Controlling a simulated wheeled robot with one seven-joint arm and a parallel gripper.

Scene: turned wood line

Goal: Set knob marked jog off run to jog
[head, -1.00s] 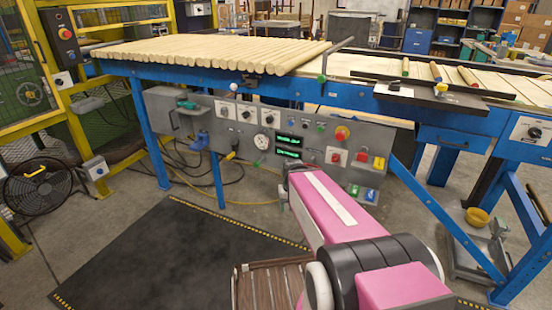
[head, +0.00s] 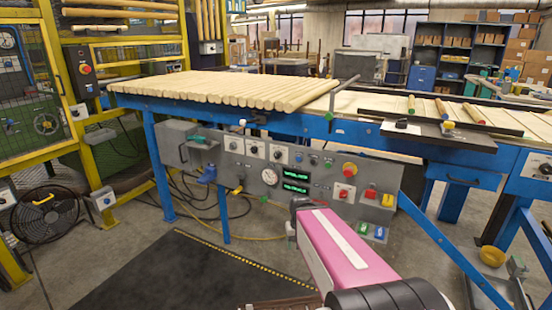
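A grey control panel (head: 310,213) hangs under the blue-framed table. Three white-plated rotary knobs sit in a row on its upper left: a left one (head: 232,144), a middle one (head: 255,150) and a right one (head: 278,155). Another white-plated knob (head: 545,168) is at the far right of the frame. The labels are too small to read, so I cannot tell which is marked jog off run, or its setting. My pink arm reaches up from the bottom toward the panel's lower edge.
The panel also carries a gauge (head: 269,177), green displays (head: 295,188), a red button on yellow (head: 349,170) and coloured switches. Wooden rods (head: 225,90) lie on the table above. A fan (head: 45,212) stands left. A dark mat (head: 165,270) covers open floor.

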